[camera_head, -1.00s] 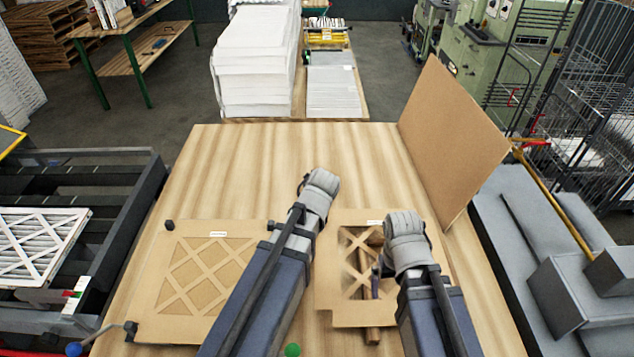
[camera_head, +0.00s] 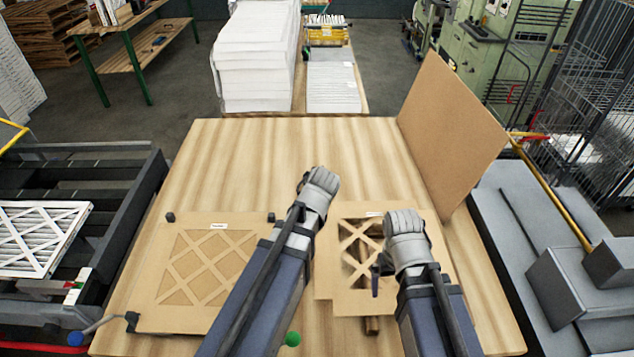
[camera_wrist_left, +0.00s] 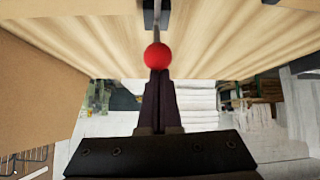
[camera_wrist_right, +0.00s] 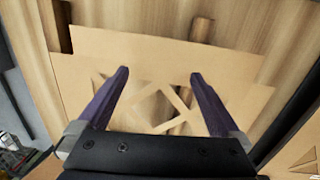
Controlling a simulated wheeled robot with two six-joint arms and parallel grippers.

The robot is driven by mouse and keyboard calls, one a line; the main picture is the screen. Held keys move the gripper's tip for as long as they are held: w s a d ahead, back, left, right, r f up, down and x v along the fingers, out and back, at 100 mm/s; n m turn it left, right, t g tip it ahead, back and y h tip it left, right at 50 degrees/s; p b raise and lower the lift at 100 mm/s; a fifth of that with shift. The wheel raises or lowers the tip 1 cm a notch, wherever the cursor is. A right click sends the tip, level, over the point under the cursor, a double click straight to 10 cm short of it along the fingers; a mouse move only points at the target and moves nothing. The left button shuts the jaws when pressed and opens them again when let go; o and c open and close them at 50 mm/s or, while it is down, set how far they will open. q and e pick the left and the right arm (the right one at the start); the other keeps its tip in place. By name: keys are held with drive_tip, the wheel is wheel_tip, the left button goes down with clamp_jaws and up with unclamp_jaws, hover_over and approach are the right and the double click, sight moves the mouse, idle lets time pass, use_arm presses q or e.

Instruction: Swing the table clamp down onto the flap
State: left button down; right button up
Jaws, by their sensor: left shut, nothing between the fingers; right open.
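A flat cardboard piece with a lattice cut-out (camera_head: 215,218) lies on the left of the table. A dark clamp (camera_head: 131,321) with a blue ball end (camera_head: 76,339) sits at its near left corner. A green ball (camera_head: 292,339) shows beside my left forearm. In the left wrist view, a red ball knob (camera_wrist_left: 158,56) is at the tips of my shut left gripper (camera_wrist_left: 160,76); I cannot tell if they touch. My left fingers are hidden in the head view. My right gripper (camera_wrist_right: 160,82) is open above a second lattice cardboard piece (camera_wrist_right: 175,62).
A tall brown panel (camera_head: 450,135) stands at the table's right edge. A wooden bar (camera_head: 372,325) shows under the second cardboard piece. Dark blocks (camera_head: 170,217) stand at the first piece's far corners. The far part of the table (camera_head: 290,145) is clear.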

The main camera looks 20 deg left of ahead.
drive_tip(key=shift+r+p, duration=1.3)
drive_tip(key=shift+p, duration=0.05)
use_arm(q)
drive_tip(key=w+r+p+v, duration=0.1)
drive_tip(key=p+v, duration=0.4)
drive_tip(key=v, duration=0.4)
drive_tip(key=shift+a+r, duration=0.3)
drive_tip(key=shift+a, duration=0.05)
use_arm(e)
wheel_tip(320, 180, up, 5)
drive_tip(key=shift+w+a+r, duration=0.1)
use_arm(q)
drive_tip(key=shift+f, duration=0.1)
